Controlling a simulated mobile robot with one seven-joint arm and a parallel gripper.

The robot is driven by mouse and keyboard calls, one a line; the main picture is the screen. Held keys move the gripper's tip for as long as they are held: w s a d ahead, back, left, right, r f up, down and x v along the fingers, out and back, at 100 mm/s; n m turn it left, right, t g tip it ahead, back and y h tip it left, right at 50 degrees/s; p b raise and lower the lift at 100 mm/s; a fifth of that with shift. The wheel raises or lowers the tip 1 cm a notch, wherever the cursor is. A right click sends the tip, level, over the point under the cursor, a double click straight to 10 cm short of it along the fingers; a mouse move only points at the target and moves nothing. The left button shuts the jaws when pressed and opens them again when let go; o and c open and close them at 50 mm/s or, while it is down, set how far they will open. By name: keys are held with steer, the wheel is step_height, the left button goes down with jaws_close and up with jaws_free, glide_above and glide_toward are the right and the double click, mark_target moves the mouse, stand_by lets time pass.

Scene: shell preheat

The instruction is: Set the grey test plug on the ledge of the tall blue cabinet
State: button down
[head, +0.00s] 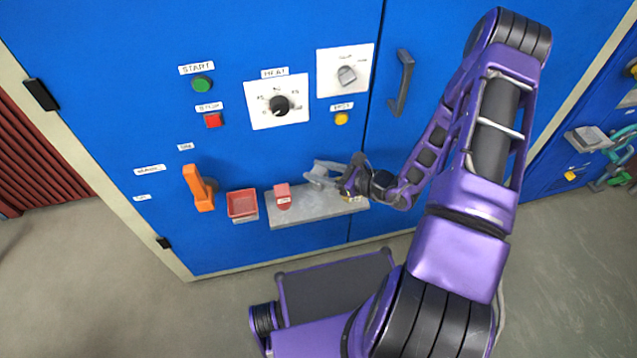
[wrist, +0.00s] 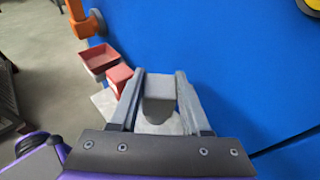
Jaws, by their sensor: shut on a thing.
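My gripper (head: 316,176) is shut on the grey test plug (wrist: 158,90), a plain grey block that sits between the two fingers in the wrist view. The plug does not show clearly in the head view. The grey ledge (head: 318,208) sticks out from the front of the tall blue cabinet (head: 240,150). My gripper is at the ledge, over its middle to right part. Part of the ledge also shows below the plug in the wrist view (wrist: 104,101). I cannot tell whether the plug touches the ledge.
A red block (head: 283,198) with a label stands on the ledge, left of my gripper. Left of the ledge are a red open bin (head: 242,205) and an orange lever (head: 199,188). Knobs and buttons sit above, with a dark door handle (head: 402,82) at upper right.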

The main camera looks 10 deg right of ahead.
steer(key=shift+w+f+b, duration=0.15)
steer(key=shift+f+b, duration=0.25)
steer(key=shift+f, duration=2.45)
steer(key=shift+f, duration=0.15)
steer(key=shift+c, duration=1.8)
jaws_free()
steer(key=shift+r, duration=0.3)
steer(key=v, duration=1.2)
steer(key=shift+p, duration=0.35)
